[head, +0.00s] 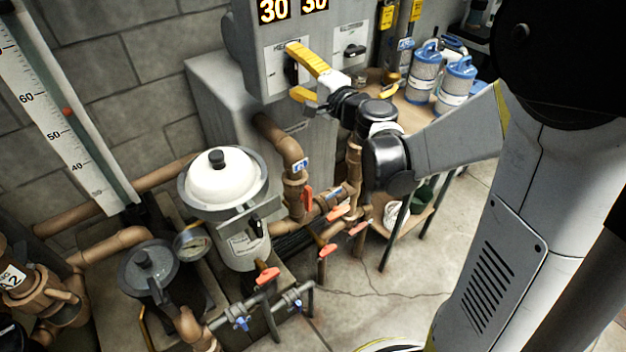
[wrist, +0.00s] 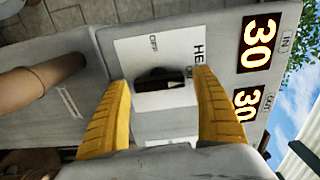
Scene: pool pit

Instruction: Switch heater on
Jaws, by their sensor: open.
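The heater switch is a black knob (head: 291,70) on a white plate on the grey cabinet (head: 240,45). The plate's lettering is partly covered in the head view. In the wrist view the black knob (wrist: 160,78) sits between my fingers, with "OFF" and part of a word starting "HE" readable on its white plate (wrist: 130,55). My gripper (head: 296,70) is open, with one yellow finger above the knob and the other below it in the head view. The wrist view shows my gripper (wrist: 161,77) straddling the knob; contact cannot be told.
A second black switch (head: 354,50) on its own plate is to the right. Displays reading 30 (head: 273,10) are above. Brown pipes (head: 285,150) with orange-handled valves and a white-domed filter (head: 222,182) stand below. Blue-lidded containers (head: 424,72) stand on a shelf at right.

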